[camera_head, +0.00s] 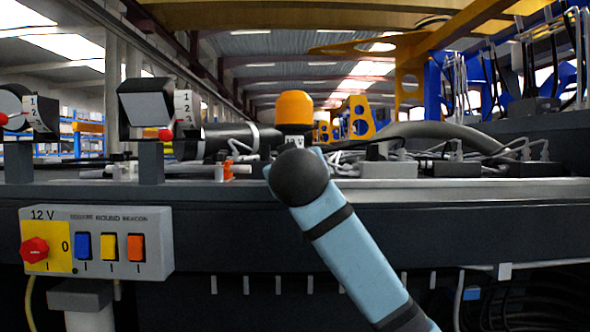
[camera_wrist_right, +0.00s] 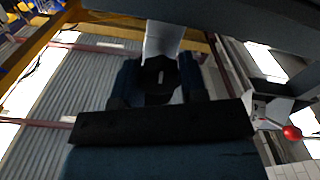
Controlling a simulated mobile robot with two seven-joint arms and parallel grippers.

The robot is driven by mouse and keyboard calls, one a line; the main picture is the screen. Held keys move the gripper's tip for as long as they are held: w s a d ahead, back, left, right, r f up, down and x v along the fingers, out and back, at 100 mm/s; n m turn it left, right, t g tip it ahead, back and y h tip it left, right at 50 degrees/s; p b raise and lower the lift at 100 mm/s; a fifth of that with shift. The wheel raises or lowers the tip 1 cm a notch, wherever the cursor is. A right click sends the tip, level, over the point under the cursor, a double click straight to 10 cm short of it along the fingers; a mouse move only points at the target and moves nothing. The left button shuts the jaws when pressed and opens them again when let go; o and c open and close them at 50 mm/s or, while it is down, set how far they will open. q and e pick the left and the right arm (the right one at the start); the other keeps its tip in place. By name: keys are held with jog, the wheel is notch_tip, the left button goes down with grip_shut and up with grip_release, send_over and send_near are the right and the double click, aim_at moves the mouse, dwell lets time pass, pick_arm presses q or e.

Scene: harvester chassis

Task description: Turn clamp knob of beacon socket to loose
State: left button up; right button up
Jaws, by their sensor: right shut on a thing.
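The orange beacon (camera_head: 295,107) stands upright behind the chassis edge, on a dark socket with a small "12 V" label (camera_head: 294,142). My right arm comes in from the lower right of the head view, and its dark rounded wrist hides the lower part of the socket and my gripper. In the right wrist view my right gripper (camera_wrist_right: 160,74) has its two dark blue fingers shut on a black knob-like piece (camera_wrist_right: 159,90) with a pale mark. It appears to be the clamp knob; its turned position cannot be read clearly. My left gripper is in neither view.
A 12 V switch box (camera_head: 100,242) with a red knob is at the lower left. Work lamps (camera_head: 146,104) with numbered plates and red-tipped levers stand at the left. Cables and connector boxes (camera_head: 388,169) lie right of the beacon. A red ball (camera_wrist_right: 292,133) shows in the wrist view.

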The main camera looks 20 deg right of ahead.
jog(key=n, duration=0.4)
jog(key=shift+n, duration=0.3)
jog(key=n, duration=0.3)
jog(key=shift+n, duration=0.4)
jog(key=n, duration=0.4)
jog(key=shift+n, duration=2)
jog(key=o, duration=0.9)
jog(key=shift+o, duration=0.2)
jog(key=shift+s, duration=0.1)
